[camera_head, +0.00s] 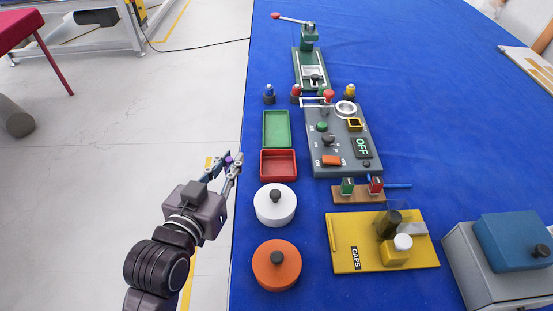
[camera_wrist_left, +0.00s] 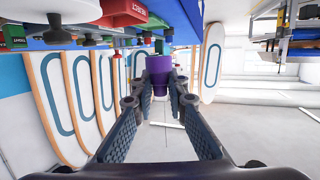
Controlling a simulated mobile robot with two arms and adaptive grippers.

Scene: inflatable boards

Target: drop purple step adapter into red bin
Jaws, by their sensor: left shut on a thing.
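My left gripper (camera_head: 233,160) is shut on the purple step adapter (camera_head: 228,158), just left of the blue table's edge and beside the red bin. The adapter (camera_wrist_left: 159,72) shows more clearly in the left wrist view, a small purple stepped cylinder between the fingertips of the left gripper (camera_wrist_left: 160,85). The red bin (camera_head: 262,177) is a small open tray near the table's left edge; it looks empty. A red tray marked REJECT (camera_wrist_left: 124,10) shows at the top of the left wrist view. My right gripper is not in view.
A green tray (camera_head: 277,130) lies behind the red bin. A white round lid (camera_head: 270,208) and an orange round lid (camera_head: 272,275) stand in front of it. A grey control panel (camera_head: 318,168) is to the right. The floor left of the table is clear near the gripper.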

